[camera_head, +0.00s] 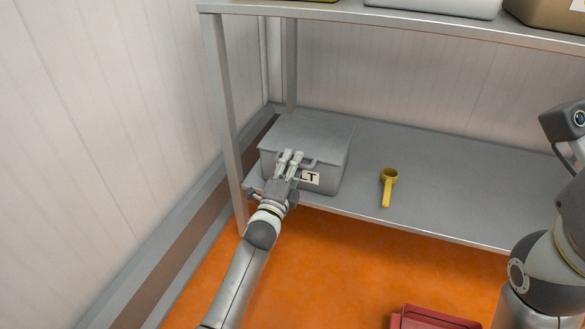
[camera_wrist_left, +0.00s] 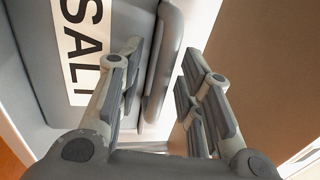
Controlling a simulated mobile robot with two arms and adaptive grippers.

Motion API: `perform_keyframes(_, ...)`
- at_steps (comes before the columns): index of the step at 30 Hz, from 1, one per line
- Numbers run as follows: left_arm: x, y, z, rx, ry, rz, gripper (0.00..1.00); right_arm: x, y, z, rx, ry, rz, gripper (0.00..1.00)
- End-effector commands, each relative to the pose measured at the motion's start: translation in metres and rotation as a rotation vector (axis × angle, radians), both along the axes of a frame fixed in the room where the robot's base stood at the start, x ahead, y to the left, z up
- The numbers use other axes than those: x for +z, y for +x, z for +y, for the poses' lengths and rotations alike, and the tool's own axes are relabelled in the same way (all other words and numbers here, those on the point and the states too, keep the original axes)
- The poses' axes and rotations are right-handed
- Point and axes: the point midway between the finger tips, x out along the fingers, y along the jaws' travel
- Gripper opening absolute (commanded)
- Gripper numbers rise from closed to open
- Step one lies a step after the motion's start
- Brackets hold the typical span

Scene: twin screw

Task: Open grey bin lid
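The grey bin (camera_head: 323,181) stands at the left end of the lower shelf, with its flat grey lid (camera_head: 306,133) down on it. A white label with black letters is on its front and reads SALT in the left wrist view (camera_wrist_left: 84,45). A grey handle (camera_head: 309,162) juts from the front edge of the lid. My left gripper (camera_head: 290,156) is at the front of the bin by this handle. In the left wrist view its fingers (camera_wrist_left: 160,72) are apart, with the handle (camera_wrist_left: 164,62) between or just beyond them. I cannot tell whether they touch it.
A yellow scoop (camera_head: 388,186) lies on the lower shelf (camera_head: 440,207) right of the bin. The upper shelf (camera_head: 400,25) with bins is above. A metal post (camera_head: 225,110) stands left of the bin. A red container (camera_head: 435,318) is at the bottom. Part of my right arm shows at right.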

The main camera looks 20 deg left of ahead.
Motion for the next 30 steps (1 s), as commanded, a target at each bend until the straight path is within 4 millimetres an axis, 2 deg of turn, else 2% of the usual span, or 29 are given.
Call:
perform_keyframes(9,0.0009,0.0027,0.0000,0.000,0.000,0.000,0.33,0.0009,-0.0010,0.0002,0.000,0.000,-0.003,0.40)
perform_keyframes(17,0.0008,0.0025,0.0000,0.000,0.000,0.000,0.01,0.0009,-0.0010,0.0003,0.000,-0.001,-0.003,0.40)
perform_keyframes(18,0.0007,0.0025,0.0000,0.000,0.000,0.000,0.00,0.0009,-0.0010,0.0003,0.000,-0.001,-0.003,0.40)
perform_keyframes(30,0.0026,0.0025,0.0000,0.000,0.000,0.004,0.00,0.0035,-0.0015,0.0000,0.001,0.001,-0.006,0.40)
